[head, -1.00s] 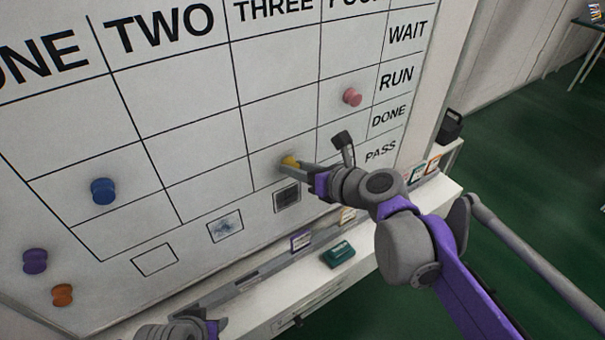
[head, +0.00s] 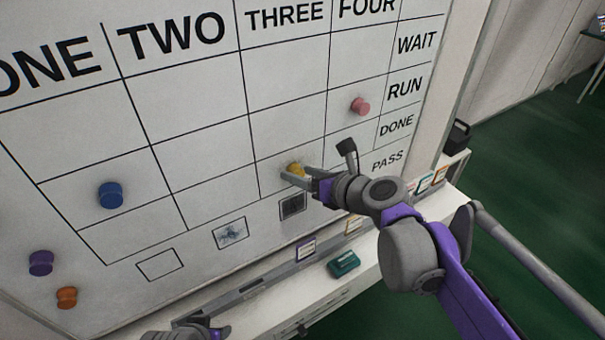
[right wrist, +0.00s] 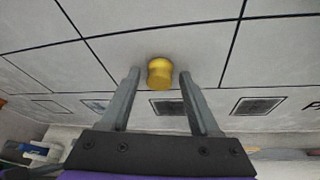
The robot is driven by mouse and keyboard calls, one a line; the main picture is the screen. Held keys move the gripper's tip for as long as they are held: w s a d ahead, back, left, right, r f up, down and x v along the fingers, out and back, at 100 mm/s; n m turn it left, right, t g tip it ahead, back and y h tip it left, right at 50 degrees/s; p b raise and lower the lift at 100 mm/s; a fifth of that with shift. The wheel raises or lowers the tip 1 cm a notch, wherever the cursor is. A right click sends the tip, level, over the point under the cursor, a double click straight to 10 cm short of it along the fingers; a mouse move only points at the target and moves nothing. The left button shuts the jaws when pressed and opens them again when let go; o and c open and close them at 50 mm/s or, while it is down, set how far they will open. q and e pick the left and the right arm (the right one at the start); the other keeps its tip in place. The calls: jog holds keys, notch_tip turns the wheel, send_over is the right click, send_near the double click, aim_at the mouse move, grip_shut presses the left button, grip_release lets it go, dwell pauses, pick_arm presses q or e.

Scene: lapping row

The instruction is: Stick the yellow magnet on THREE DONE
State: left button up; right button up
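The yellow magnet (head: 295,168) sits on the whiteboard (head: 200,110), in the bottom grid row of the THREE column, level with the DONE label. The right wrist view shows the yellow magnet (right wrist: 160,73) against the board, with a gap on each side. My right gripper (head: 300,178) is open, its fingertips on either side of the magnet and apart from it; the right wrist view shows both fingers (right wrist: 160,80). My left gripper (head: 205,331) is partly in view at the bottom edge, away from the board's grid; its opening is unclear.
A blue magnet (head: 111,195) is in the ONE column and a pink magnet (head: 360,106) in FOUR. Purple (head: 41,263) and orange (head: 67,297) magnets are at lower left. A green block (head: 344,263) lies on the ledge below the board.

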jog(key=shift+o, duration=0.5)
jog(key=v, duration=1.1)
jog(key=s+d+f+n+g+h, duration=0.1)
jog(key=s+d+f+n+h, duration=0.2)
jog(key=n, duration=0.7)
jog(key=s+d+f+n+g+h+p, duration=0.1)
jog(key=s+d+f+n+g+h, duration=0.1)
jog(key=s+f+n, duration=0.5)
jog(key=s+d+f+n+g+h, duration=0.2)
jog(key=s+d+f+n, duration=0.3)
jog(key=f+n, duration=0.8)
jog(key=shift+s+n+h, duration=0.5)
jog(key=shift+n+h, duration=0.2)
jog(key=shift+h, duration=0.1)
